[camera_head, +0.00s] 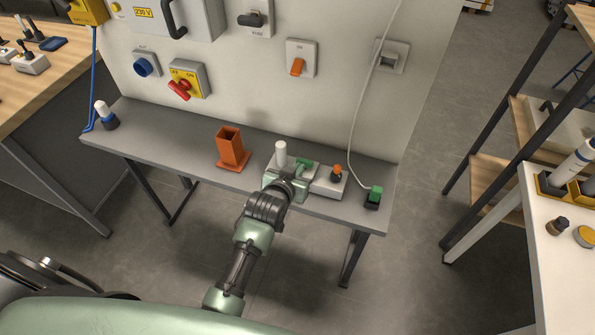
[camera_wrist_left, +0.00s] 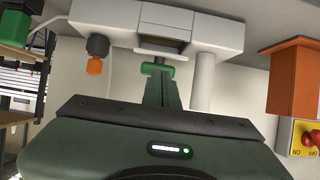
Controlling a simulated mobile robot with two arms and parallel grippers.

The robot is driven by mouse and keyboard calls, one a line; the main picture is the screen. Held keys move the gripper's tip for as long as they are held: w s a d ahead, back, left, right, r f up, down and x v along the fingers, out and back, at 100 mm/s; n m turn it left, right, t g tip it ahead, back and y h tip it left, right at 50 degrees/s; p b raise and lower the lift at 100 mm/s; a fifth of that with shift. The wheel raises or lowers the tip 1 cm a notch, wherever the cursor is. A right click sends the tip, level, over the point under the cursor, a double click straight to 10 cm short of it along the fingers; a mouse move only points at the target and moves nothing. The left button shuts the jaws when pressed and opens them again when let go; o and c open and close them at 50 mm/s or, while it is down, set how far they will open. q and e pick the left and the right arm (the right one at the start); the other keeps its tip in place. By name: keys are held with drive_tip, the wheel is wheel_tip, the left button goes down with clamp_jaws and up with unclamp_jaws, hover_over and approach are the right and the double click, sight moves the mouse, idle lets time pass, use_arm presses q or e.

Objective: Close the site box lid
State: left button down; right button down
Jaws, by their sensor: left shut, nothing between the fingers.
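A grey box (camera_head: 186,18) with a black handle and a 230 V label is on the upright panel, cut by the top edge. I cannot tell for sure that it is the site box, or whether its lid is open. My left gripper (camera_head: 301,167) is shut and empty, low over the bench at a pale device (camera_head: 328,186). My right gripper is out of view.
The narrow grey bench (camera_head: 180,138) also holds an orange square holder (camera_head: 232,150), a blue-and-white item (camera_head: 105,116) and a green-and-black block (camera_head: 374,196). A white cable (camera_head: 365,110) hangs down the panel. A white table (camera_head: 555,260) and shelves stand at right.

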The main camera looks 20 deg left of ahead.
use_arm(q)
drive_tip(key=shift+s+f, duration=0.3)
drive_tip(key=shift+f, duration=0.3)
